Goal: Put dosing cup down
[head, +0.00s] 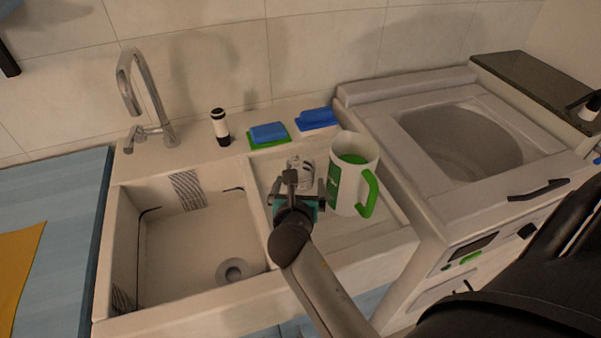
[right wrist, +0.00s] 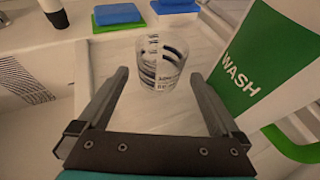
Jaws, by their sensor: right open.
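The dosing cup (head: 301,167) is a small clear cup with black markings. It stands upright on the draining board beside the sink basin, and it also shows in the right wrist view (right wrist: 163,62). My right gripper (head: 298,187) is open just in front of the cup. In the right wrist view the open fingers (right wrist: 158,78) lie on either side of the view, with the cup just beyond their tips and no finger seen touching it. The gripper hides the lower part of the cup in the head view. My left gripper is not in view.
A large white WASH jug (head: 345,190) with a green handle stands close to the right of the cup. Blue sponges (head: 268,132) and a black-and-white bottle (head: 220,128) are behind. The empty sink basin (head: 195,250) and tap (head: 150,95) are left; a top-loading machine (head: 425,95) is right.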

